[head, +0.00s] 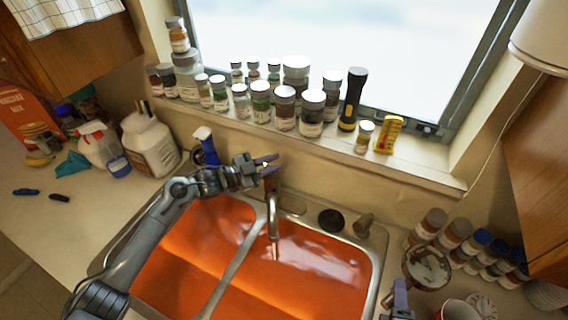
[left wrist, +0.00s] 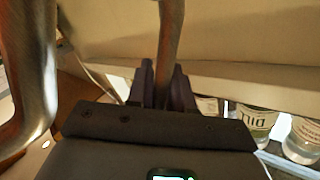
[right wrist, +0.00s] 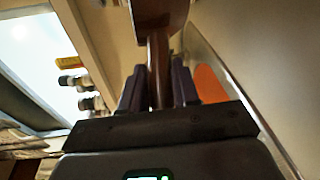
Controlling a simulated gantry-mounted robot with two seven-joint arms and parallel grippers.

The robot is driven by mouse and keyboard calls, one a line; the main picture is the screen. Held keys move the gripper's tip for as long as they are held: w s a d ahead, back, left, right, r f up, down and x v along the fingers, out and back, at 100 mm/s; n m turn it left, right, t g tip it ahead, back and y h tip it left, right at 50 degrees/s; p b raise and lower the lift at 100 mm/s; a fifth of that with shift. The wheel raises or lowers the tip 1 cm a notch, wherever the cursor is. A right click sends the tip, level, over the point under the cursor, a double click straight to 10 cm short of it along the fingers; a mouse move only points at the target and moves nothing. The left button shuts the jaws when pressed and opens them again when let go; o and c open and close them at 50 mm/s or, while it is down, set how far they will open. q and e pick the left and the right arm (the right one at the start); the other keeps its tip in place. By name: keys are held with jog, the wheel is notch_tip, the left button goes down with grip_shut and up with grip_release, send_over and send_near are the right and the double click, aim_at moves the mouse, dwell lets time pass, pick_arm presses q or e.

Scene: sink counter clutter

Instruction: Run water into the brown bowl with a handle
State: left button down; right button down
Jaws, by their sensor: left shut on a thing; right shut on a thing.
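The brown bowl with a handle (head: 427,266) is right of the sink in the head view, over the counter's edge, with pale patches inside. My right gripper (head: 399,294) is shut on its handle (right wrist: 158,70), and part of the bowl (right wrist: 158,12) shows at the top of the right wrist view. The metal tap (head: 272,205) stands behind the sink, its spout over the right basin. I cannot tell whether water runs from it. My left gripper (head: 266,164) is shut on the tap's lever (left wrist: 171,45) at the top; the spout (left wrist: 30,80) shows beside it.
The double sink has orange basins (head: 320,272). Jars and a black torch (head: 352,98) line the windowsill. Several capped jars (head: 455,234) and a red cup (head: 458,310) crowd the right counter. A spray bottle (head: 207,146) stands behind my left arm.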

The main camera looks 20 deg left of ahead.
jog(key=shift+r, duration=0.55)
pick_arm(q)
jog(key=shift+w+r+y, duration=0.1)
jog(key=shift+w+y, duration=0.15)
jog(key=shift+y, duration=0.05)
pick_arm(e)
jog(key=shift+w, duration=0.1)
pick_arm(q)
jog(key=c, duration=1.1)
grip_release()
pick_arm(e)
jog(key=shift+f, duration=0.1)
pick_arm(q)
jog(key=shift+s, duration=0.1)
pick_arm(e)
notch_tip(320, 180, down, 2)
jog(key=shift+f+b, duration=0.2)
jog(key=shift+b, duration=0.95)
pick_arm(q)
jog(key=v, duration=1.2)
pick_arm(e)
jog(key=shift+f, duration=0.1)
pick_arm(q)
jog(key=shift+a+r, duration=0.1)
